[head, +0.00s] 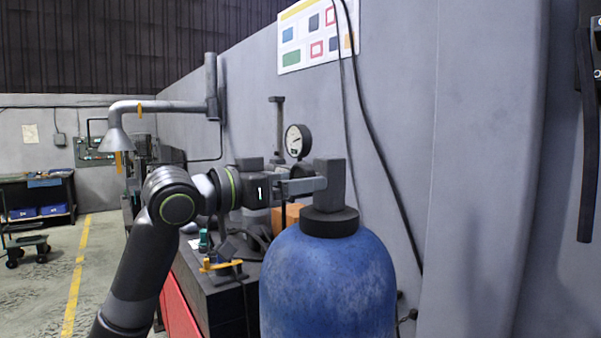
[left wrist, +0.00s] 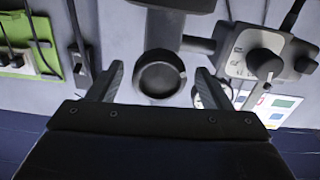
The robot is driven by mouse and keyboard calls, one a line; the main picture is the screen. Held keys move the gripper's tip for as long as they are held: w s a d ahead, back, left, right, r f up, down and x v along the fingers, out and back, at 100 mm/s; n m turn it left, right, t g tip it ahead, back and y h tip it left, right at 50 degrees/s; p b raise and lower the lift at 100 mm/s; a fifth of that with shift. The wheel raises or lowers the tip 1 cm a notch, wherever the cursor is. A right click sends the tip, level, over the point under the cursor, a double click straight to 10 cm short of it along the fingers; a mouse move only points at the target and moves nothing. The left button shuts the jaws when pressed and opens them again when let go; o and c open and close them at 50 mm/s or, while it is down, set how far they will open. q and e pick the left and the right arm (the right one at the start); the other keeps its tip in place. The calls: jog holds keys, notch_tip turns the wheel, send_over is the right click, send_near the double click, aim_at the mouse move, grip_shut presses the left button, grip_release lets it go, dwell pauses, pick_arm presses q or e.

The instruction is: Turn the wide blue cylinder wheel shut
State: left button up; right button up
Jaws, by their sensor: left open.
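The wide blue cylinder (head: 328,285) stands upright in the head view, with a black collar (head: 329,222) and a grey valve block (head: 333,183) on top. My left gripper (head: 318,184) reaches in from the left at valve height, with a finger close against the block; I cannot tell whether it touches. In the left wrist view, a round dark cup-shaped part (left wrist: 160,76), seemingly the wheel, lies between the two spread fingers of my left gripper (left wrist: 160,82). Gaps show on both sides of it. The wheel is not clearly visible in the head view. My right gripper is out of view.
A pressure gauge (head: 298,140) stands behind my gripper. A dark-topped red cabinet (head: 180,303) with small tools is left of the cylinder. The grey wall (head: 400,120) with hanging cables is close behind. A grey box with a knob (left wrist: 265,58) shows in the wrist view.

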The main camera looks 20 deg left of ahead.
pick_arm(q)
jog(key=shift+w+d, duration=0.4)
jog(key=shift+w, duration=0.1)
jog(key=c, duration=1)
